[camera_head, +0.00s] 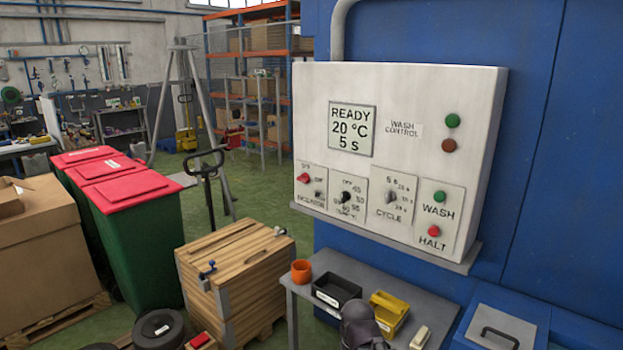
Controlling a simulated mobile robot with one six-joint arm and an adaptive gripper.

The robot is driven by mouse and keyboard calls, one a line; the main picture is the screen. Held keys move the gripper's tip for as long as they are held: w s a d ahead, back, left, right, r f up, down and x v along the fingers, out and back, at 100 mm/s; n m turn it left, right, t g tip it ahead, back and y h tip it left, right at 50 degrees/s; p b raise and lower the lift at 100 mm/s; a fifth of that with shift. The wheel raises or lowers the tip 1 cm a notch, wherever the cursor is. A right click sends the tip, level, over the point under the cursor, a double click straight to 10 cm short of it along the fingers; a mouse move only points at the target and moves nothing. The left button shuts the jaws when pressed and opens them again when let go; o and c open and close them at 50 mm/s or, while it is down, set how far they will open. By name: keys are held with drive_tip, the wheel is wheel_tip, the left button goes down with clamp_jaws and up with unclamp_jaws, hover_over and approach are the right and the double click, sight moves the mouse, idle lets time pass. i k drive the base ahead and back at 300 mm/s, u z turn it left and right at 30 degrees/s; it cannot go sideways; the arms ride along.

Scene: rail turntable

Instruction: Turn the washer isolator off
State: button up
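The washer isolator is a small plate (311,203) at the lower left of the white wash control box (400,90). It carries a red knob (303,178) near its left side. Small lettering sits above and to the right of the knob, too small to read surely, so I cannot tell its setting. The display (352,128) reads READY, 20 °C, 5 s. A dark, rounded part at the bottom edge, in front of the grey table, seems to be my gripper (362,326). It is well below and apart from the isolator. Its fingers cannot be made out.
A grey table (301,296) below holds an orange cup (301,271), black bin (337,291) and yellow bin (389,310).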

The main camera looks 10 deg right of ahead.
sight(305, 178)
drive_tip(key=u, duration=0.05)
drive_tip(key=i, duration=0.1)
drive_tip(key=u, duration=0.05)
drive_tip(key=k, duration=0.65)
drive_tip(key=z, duration=0.3)
drive_tip(key=i, duration=1.8)
drive_tip(key=u, duration=0.4)
